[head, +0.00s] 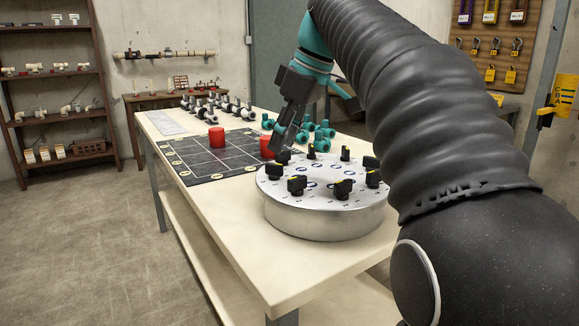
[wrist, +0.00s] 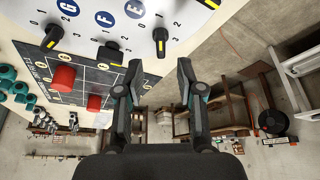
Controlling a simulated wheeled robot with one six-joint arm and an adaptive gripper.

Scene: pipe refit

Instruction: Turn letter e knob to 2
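A round silver panel (head: 325,222) with several black knobs stands on the bench. In the wrist view, the black knob beside the blue letter E (wrist: 133,8) is the E knob (wrist: 160,40). It has a yellow mark along it, pointing roughly down in the picture; I cannot tell surely which number it faces. My gripper (wrist: 154,80) is open and empty, its fingers apart, with the E knob showing just ahead between and beyond the tips. In the head view my gripper (head: 284,140) is low over the panel's far edge; contact cannot be told there.
The knob by F (wrist: 108,52) and the knob by G (wrist: 53,38) are left of the E knob. A black grid board (head: 205,160) with red cylinders lies beyond the panel. Teal fittings (head: 318,130) and white pipe fittings stand behind it. The bench's front corner is clear.

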